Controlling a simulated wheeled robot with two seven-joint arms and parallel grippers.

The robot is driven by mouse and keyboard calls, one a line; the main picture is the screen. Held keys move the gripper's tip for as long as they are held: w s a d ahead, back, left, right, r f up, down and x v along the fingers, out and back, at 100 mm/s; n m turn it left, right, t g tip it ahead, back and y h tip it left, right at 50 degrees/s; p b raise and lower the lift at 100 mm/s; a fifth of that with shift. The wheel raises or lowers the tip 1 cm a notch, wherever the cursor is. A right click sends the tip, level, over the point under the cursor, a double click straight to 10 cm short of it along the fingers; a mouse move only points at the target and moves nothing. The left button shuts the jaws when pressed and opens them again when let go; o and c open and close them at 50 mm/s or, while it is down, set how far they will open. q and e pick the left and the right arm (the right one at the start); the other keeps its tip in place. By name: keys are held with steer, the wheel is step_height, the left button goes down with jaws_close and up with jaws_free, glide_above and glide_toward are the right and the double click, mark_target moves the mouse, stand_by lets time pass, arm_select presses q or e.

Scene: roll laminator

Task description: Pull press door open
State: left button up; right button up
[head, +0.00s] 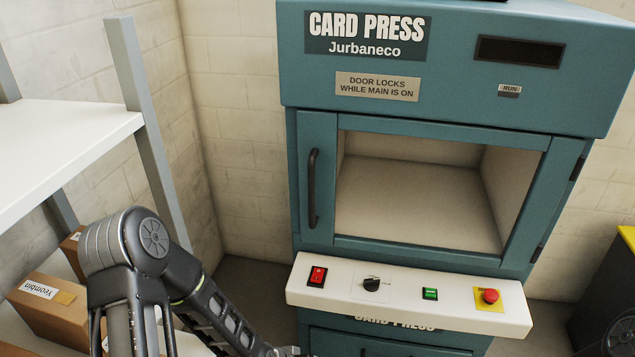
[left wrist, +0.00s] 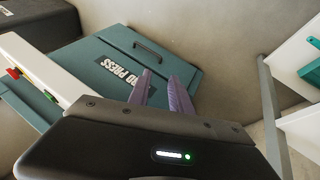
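The teal card press stands at centre right in the head view. Its door (head: 318,225) is shut, with a large window showing an empty pale chamber. A black vertical handle (head: 313,188) is on the door's left side, and hinges are on the right. My left arm comes in low at left; its gripper is below the picture edge. In the left wrist view my left gripper (left wrist: 162,92) has its two fingers apart with nothing between them. Beyond them is the press's lower front panel (left wrist: 160,75) with its own black handle (left wrist: 147,50). The upper door is not visible there. My right gripper is not in view.
A white control ledge (head: 400,300) juts out below the door, with a red switch (head: 317,277), black knob (head: 371,284), green switch (head: 430,294) and red button (head: 490,296). A shelf (head: 60,145) with boxes (head: 50,305) stands at left. Space before the door looks clear.

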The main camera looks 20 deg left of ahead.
arm_select(q)
steer(key=w+a+r+m+t+y, duration=0.1)
steer(key=w+a+r+t, duration=0.5)
steer(key=w+a+r, duration=0.65)
steer(key=m+t+h, duration=0.4)
steer(key=m+h, duration=0.2)
steer(key=m, duration=0.2)
glide_toward(309, 181)
steer(key=x, duration=0.3)
steer(key=shift+f, duration=0.2)
steer(key=x, duration=0.8)
steer(key=shift+r+p, duration=0.15)
steer(key=shift+p, duration=0.15)
steer(key=shift+s, duration=0.1)
